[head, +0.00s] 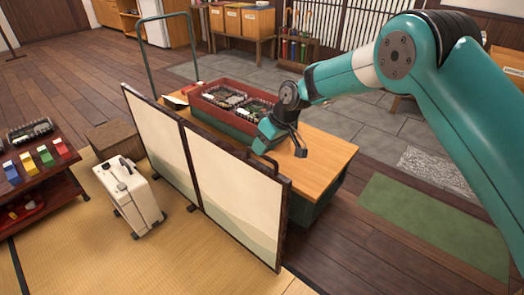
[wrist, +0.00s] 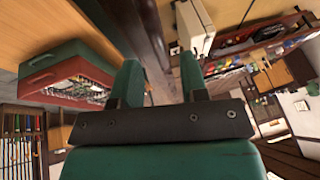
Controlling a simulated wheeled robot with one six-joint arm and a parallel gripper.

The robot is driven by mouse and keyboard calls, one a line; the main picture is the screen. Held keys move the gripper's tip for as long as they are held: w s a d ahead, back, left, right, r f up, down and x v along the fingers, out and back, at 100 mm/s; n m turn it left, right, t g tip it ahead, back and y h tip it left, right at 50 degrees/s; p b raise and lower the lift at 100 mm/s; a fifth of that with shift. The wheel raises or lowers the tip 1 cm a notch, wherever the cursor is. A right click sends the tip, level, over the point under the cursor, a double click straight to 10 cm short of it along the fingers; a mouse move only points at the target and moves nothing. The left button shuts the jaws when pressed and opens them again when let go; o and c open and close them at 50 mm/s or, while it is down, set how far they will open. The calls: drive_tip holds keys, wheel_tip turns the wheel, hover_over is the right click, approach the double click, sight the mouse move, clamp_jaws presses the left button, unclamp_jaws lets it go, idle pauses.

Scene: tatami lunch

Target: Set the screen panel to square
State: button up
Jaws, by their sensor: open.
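The screen has two cream panels in dark wooden frames, standing upright and joined by a dark seam. The left panel (head: 158,137) and the right panel (head: 236,203) run nearly in line, with at most a slight angle at the seam. A dark handle (head: 264,160) shows at the right panel's top edge. My gripper (head: 283,144) is open and empty, just behind the right panel's upper edge, near the handle. In the wrist view, its teal fingers (wrist: 158,76) stand apart with a dark brown strip seen between them. I cannot tell whether they touch the screen.
A wooden-topped cart (head: 322,150) with a red box (head: 205,104) stands behind the screen. A white suitcase (head: 130,195) stands on the tatami in front. A low shelf (head: 50,190) with coloured blocks is at left. A green mat (head: 430,225) lies at right.

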drive_tip(key=shift+x, duration=1.1)
clamp_jaws()
drive_tip(key=shift+s, duration=0.1)
